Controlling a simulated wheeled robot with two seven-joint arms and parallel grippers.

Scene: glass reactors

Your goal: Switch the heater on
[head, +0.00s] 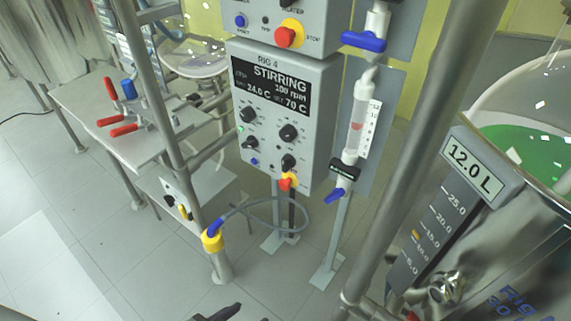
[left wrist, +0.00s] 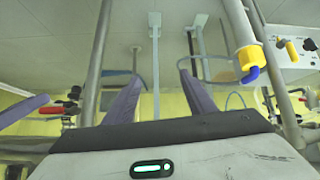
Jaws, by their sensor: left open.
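The grey RIG 4 control box (head: 270,155) stands in the middle of the head view. Its display (head: 270,85) reads STIRRING, 100 rpm, 24.0 C and 70 C. I cannot tell which control is the heater switch. My left gripper (left wrist: 160,76) is open and empty in the left wrist view, its two purple-grey fingers apart. A dark tip of it shows at the bottom of the head view.
A yellow socket with a blue plug (head: 212,240) sits on a post, its cable looping right. Steel posts (head: 150,80), a flow tube (head: 357,125) and a 12.0 L vessel (head: 475,162) flank the box.

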